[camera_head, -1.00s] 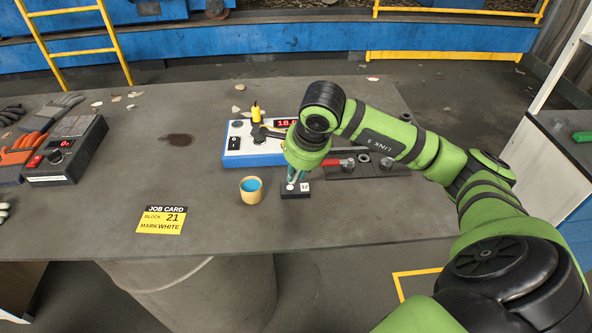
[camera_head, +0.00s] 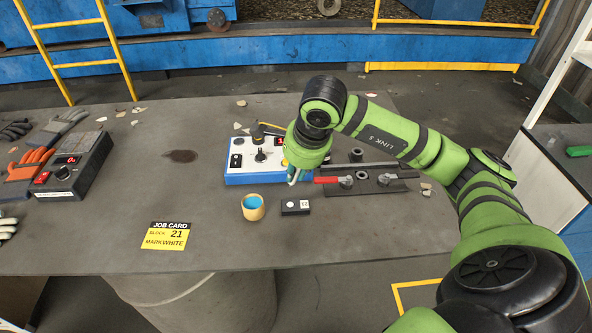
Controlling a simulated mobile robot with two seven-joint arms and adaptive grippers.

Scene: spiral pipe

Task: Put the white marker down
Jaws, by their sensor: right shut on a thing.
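My right gripper (camera_head: 294,178) hangs below the wrist at the right front corner of the blue and white control box. It is shut on the white marker (camera_head: 291,184); only a small pale bit of the marker shows, and the wrist hides the rest. The label is too small to read surely. The yellow job card (camera_head: 166,236) reads block 21, mark white. My left gripper is not in view.
A dark rack (camera_head: 385,187) with a red-handled part lies to the right. A black meter (camera_head: 75,168) and gloves lie at the left.

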